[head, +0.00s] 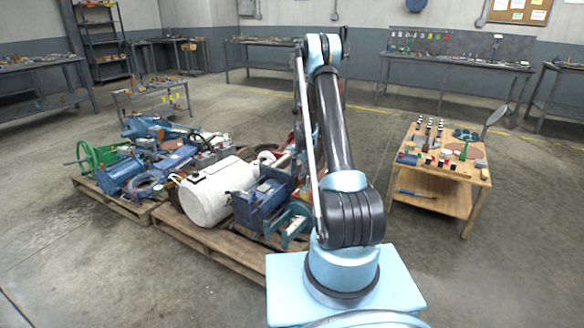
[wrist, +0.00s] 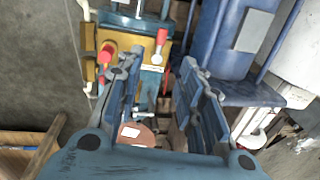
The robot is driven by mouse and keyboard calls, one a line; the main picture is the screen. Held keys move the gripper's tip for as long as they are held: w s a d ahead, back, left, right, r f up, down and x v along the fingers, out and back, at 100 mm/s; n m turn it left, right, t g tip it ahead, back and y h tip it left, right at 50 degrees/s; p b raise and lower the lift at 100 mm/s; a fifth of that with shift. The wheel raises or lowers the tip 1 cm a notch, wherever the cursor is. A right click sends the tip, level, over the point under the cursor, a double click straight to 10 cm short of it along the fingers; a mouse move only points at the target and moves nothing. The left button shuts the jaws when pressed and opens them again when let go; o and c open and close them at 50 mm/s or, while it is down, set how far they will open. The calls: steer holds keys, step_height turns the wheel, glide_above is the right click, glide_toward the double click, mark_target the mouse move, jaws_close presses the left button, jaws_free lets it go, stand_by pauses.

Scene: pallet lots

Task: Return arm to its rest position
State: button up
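My arm (head: 335,125) rises from its light-blue base and bends over at the top, so it is not folded down. Its far end drops behind the upper link in the head view, and my gripper is mostly hidden there. In the wrist view my gripper (wrist: 162,62) points down over the pallet load with its two blue fingers spread apart. Nothing shows held between them. Below the fingers are a yellow-and-blue machine (wrist: 122,62) with red knobs and a blue machine (wrist: 222,45). I cannot tell whether the fingers touch anything.
Loaded wooden pallets (head: 205,245) lie at front left, with a white tank (head: 215,190) and blue machinery. A wooden table (head: 452,205) with small items stands at right. Workbenches (head: 455,62) line the walls. Open concrete floor lies between.

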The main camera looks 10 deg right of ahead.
steer(key=s+r+n, duration=0.2)
steer(key=s+r, duration=0.6)
steer(key=r, duration=0.4)
steer(key=s+r+n, duration=0.1)
steer(key=s+r, duration=0.8)
steer(key=r, duration=0.4)
steer(key=s+d+r+n, duration=0.1)
steer(key=s+r, duration=0.2)
steer(key=s, duration=0.5)
steer(key=s+r+n, duration=0.1)
steer(key=s+r, duration=0.3)
steer(key=s, duration=0.3)
steer(key=s+f+n, duration=0.1)
steer(key=s+f, duration=0.2)
steer(key=s, duration=0.9)
steer(key=s+d+f+n+t+h, duration=0.1)
steer(key=s+f+n, duration=0.1)
steer(key=s, duration=1)
steer(key=shift+f, duration=0.7)
steer(key=shift+d, duration=0.1)
steer(key=shift+w+f, duration=0.2)
steer(key=shift+w, duration=0.25)
